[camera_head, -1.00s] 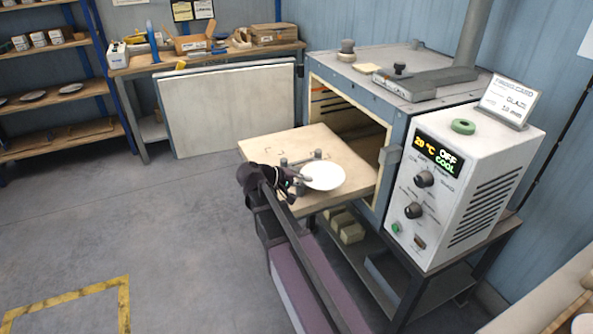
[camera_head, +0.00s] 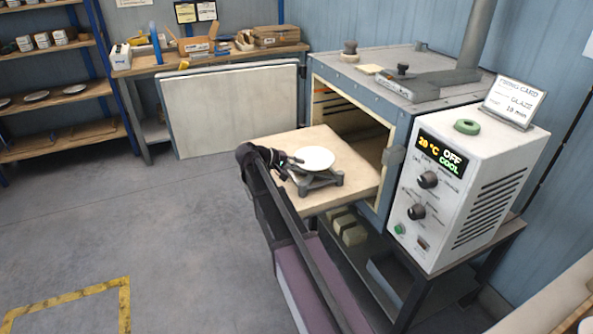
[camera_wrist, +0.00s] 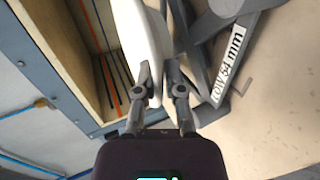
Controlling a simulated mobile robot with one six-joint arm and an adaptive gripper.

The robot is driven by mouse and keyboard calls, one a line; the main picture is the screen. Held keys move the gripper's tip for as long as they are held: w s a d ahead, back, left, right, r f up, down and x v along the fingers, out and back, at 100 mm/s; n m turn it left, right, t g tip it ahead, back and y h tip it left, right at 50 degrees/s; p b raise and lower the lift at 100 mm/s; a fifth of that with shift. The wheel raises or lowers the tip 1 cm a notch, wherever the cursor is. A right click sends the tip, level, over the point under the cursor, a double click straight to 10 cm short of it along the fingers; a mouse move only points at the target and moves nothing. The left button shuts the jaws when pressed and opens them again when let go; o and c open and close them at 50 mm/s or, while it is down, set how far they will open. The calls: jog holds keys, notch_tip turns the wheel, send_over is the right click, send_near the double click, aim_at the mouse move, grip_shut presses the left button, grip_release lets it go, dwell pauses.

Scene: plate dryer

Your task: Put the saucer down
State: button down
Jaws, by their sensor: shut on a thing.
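The saucer (camera_head: 315,158) is a shallow white dish, roughly level, over the grey stand. My gripper (camera_head: 288,163) reaches in from the left and is shut on the saucer's near-left rim. In the wrist view the saucer (camera_wrist: 141,38) shows edge-on, its rim between the two fingers of my gripper (camera_wrist: 162,84). The grey low stand (camera_head: 322,182) sits on the pale board under the saucer. In the wrist view the stand (camera_wrist: 198,68) carries a label reading "LOW 54 mm". Whether the saucer touches the stand, I cannot tell.
The pale board (camera_head: 358,185) juts from the open kiln (camera_head: 350,108); its right part is bare. The control box (camera_head: 470,190) stands to the right, reading 20 °C, OFF, COOL. Kiln posts (camera_head: 348,232) lie below. Floor at left is clear.

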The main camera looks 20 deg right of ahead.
jog(key=shift+w, duration=0.5)
jog(key=shift+w+d+f, duration=0.1)
jog(key=shift+w+f, duration=0.15)
jog(key=shift+s+f+b, duration=0.1)
jog(key=shift+f+b, duration=1.5)
jog(key=shift+b, duration=0.25)
jog(key=shift+f, duration=0.1)
jog(key=c, duration=1)
grip_release()
